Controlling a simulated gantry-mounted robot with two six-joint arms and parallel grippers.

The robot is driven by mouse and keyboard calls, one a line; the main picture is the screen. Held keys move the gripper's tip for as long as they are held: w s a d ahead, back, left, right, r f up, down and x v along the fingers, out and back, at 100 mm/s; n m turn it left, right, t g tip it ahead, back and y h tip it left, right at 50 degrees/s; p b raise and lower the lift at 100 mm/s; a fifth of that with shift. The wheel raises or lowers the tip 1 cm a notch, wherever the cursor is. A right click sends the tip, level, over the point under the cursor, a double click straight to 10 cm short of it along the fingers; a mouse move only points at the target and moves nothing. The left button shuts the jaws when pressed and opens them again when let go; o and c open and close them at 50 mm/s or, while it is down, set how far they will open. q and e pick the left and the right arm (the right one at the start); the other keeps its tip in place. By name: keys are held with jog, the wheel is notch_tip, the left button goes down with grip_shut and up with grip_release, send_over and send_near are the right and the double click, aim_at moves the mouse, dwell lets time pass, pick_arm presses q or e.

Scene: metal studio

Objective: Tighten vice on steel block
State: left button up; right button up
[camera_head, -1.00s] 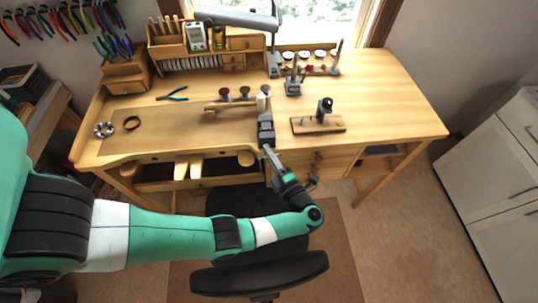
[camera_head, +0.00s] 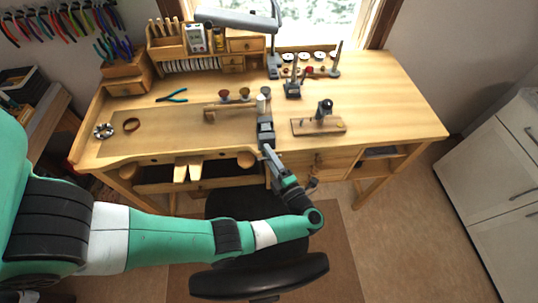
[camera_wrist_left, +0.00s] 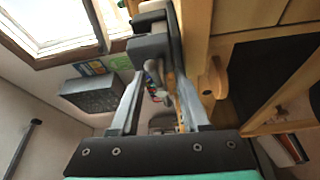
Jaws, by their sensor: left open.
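The vice (camera_head: 265,128) is grey and sits at the front edge of the wooden bench; its dark jaws and body (camera_wrist_left: 150,45) also show ahead of my fingers in the left wrist view. A pale upright cylinder (camera_head: 261,104) stands just behind the vice; I cannot tell whether this is the steel block. My left gripper (camera_head: 267,150) is close in front of the vice, below the bench top. In the left wrist view its two fingers (camera_wrist_left: 158,88) are spread apart, with nothing clearly held between them. Whether they touch the vice I cannot tell. My right gripper is out of view.
A black chair (camera_head: 300,272) stands in front. The bench's right side is clear.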

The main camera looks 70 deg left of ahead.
pick_arm(q)
jog(key=d+b, duration=0.2)
jog(key=d, duration=0.5)
jog(key=shift+w+d+f, duration=0.15)
jog(key=shift+w+d, duration=0.05)
jog(key=shift+w, duration=0.2)
